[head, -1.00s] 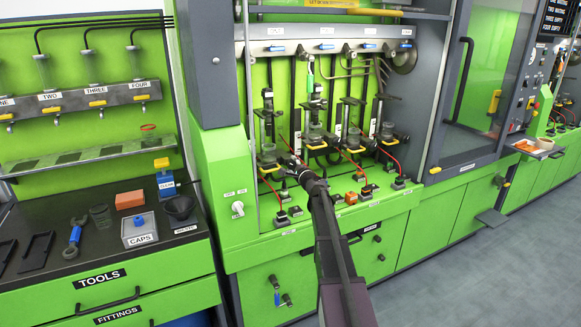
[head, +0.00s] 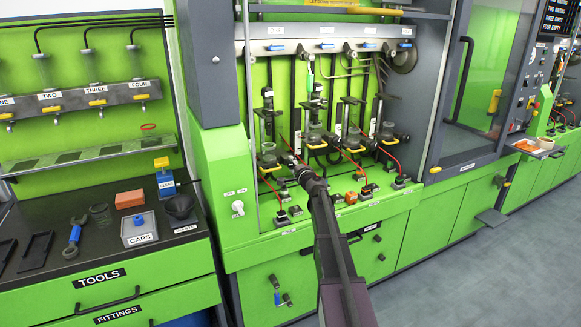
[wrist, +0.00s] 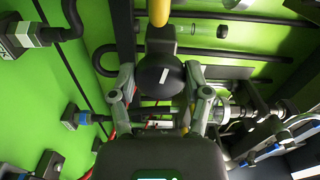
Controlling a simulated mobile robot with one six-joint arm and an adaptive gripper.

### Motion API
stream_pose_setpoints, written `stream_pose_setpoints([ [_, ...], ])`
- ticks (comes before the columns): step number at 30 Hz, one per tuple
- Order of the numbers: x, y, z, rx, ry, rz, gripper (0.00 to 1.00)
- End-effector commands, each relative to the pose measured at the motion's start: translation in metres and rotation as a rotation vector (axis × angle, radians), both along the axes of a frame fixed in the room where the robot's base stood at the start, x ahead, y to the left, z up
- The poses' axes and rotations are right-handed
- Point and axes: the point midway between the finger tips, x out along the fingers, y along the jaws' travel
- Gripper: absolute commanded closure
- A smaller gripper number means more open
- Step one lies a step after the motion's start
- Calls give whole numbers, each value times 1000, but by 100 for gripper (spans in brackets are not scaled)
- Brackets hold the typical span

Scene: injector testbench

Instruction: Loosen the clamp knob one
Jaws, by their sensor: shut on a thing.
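Clamp knob one (wrist: 158,75) is a round black knob with a white mark on its face, in the upper middle of the wrist view. My gripper (wrist: 160,98) has one grey finger on each side of it and is shut on it. In the head view my gripper (head: 287,160) reaches into the leftmost station of the bench, beside its glass cup (head: 268,149). The knob is hidden behind my gripper there. A yellow rod (wrist: 159,12) shows just above the knob in the wrist view.
More stations with clamps, cups and red cables stand to the right, the nearest with a cup (head: 315,133). Small black connectors (head: 296,211) line the bench ledge below my arm. A grey post (head: 250,120) stands close on the left.

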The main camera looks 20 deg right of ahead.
Motion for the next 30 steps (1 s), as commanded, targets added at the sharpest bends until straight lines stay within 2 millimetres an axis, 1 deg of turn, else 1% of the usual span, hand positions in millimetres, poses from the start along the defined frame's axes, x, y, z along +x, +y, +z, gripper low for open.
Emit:
stream_pose_setpoints([
  [3, 1, 0, 0, 1, 0, 0, 85],
  [4, 1, 0, 0, 1, 0, 0, 35],
  [5, 1, 0, 0, 1, 0, 0, 26],
  [6, 1, 0, 0, 1, 0, 0, 14],
  [7, 1, 0, 0, 2, 0, 0, 5],
  [8, 1, 0, 0, 2, 0, 0, 3],
  [23, -2, 0, 0, 2, 0, 0, 3],
  [26, -7, 0, 0, 2, 0, 0, 3],
  [30, -21, 0, 0, 2, 0, -1, 3],
])
